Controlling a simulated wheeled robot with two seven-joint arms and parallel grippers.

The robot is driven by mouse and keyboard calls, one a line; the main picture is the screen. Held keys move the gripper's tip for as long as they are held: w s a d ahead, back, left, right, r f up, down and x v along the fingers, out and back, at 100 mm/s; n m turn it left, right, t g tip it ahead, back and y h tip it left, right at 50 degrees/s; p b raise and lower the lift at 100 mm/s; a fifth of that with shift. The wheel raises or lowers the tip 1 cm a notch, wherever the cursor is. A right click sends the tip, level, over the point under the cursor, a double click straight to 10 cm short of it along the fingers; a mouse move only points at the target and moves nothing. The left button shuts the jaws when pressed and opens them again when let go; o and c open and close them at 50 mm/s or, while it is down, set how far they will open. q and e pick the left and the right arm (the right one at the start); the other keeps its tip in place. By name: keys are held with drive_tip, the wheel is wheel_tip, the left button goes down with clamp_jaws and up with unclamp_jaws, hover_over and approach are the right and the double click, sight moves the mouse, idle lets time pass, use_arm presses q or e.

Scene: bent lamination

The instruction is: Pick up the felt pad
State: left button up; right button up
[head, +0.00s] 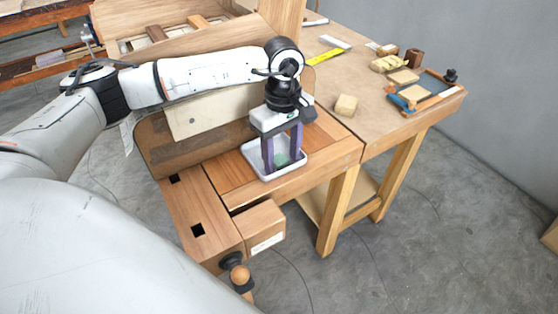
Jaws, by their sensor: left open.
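My left gripper (283,159) points straight down over a small white tray (262,173) on the wooden bench top. Its two purple-grey fingers are apart, with their tips down inside the tray. A small green patch, likely the felt pad (281,158), shows between the fingers on the tray floor. The fingers partly hide it, and I cannot tell whether they touch it. My right gripper is not in view.
A curved wooden panel (160,150) stands behind the tray. A wooden block (346,105) lies to the right on the bench. A vise handle (240,274) juts out at the front.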

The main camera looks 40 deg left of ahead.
sight(282, 162)
use_arm(q)
drive_tip(key=c, duration=1.1)
drive_tip(key=shift+r, duration=0.1)
wheel_tip(282, 162, up, 10)
drive_tip(key=shift+f, duration=0.1)
drive_tip(key=shift+o, duration=1.1)
drive_tip(key=shift+c, duration=0.2)
